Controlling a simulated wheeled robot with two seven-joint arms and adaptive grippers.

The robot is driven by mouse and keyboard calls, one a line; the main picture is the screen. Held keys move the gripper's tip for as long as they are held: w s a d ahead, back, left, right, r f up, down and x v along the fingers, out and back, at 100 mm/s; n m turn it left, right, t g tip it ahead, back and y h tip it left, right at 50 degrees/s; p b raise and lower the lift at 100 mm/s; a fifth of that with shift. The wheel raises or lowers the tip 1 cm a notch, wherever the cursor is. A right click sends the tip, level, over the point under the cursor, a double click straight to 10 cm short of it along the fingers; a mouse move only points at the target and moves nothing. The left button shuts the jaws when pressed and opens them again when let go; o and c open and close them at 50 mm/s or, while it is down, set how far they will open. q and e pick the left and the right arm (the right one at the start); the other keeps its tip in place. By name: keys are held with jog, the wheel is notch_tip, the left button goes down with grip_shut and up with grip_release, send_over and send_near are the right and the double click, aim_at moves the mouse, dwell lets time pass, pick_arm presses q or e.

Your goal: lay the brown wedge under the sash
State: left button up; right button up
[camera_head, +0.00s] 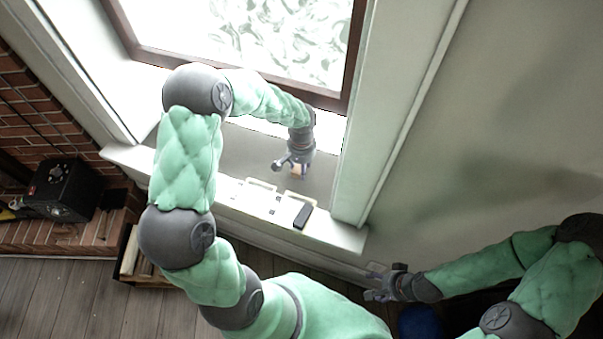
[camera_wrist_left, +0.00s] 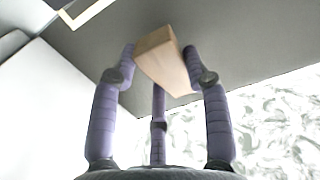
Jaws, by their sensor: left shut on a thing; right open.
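The brown wedge (camera_wrist_left: 168,62) is a light wooden block between the purple fingers of my left gripper (camera_wrist_left: 163,68) in the left wrist view. In the head view my left gripper (camera_head: 293,163) is over the grey inner sill in front of the window, and a small tan part of the wedge (camera_head: 298,171) shows at its fingertips. The sash (camera_head: 325,99) is a dark brown window frame beyond the gripper. Whether the wedge touches the sill cannot be told. My right gripper (camera_head: 379,286) is open and empty, low at the right, away from the window.
A small black block (camera_head: 302,215) and pale, tan-edged pieces (camera_head: 262,184) lie on the white sill's front part. A black box (camera_head: 62,188) stands on the brick hearth at the left. An open wooden crate (camera_head: 130,262) is on the floor below. The wall right of the window is bare.

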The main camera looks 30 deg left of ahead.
pick_arm(q)
jog(key=shift+f+b, duration=0.5)
jog(key=shift+f, duration=1.25)
jog(key=shift+f, duration=0.15)
jog(key=o, duration=1.1)
jog(key=shift+o, duration=0.2)
jog(key=shift+r, duration=0.25)
notch_tip(320, 180, up, 10)
jog(key=p, duration=0.4)
jog(key=shift+r, duration=0.2)
jog(key=shift+r+p, duration=0.35)
jog(key=shift+r, duration=0.35)
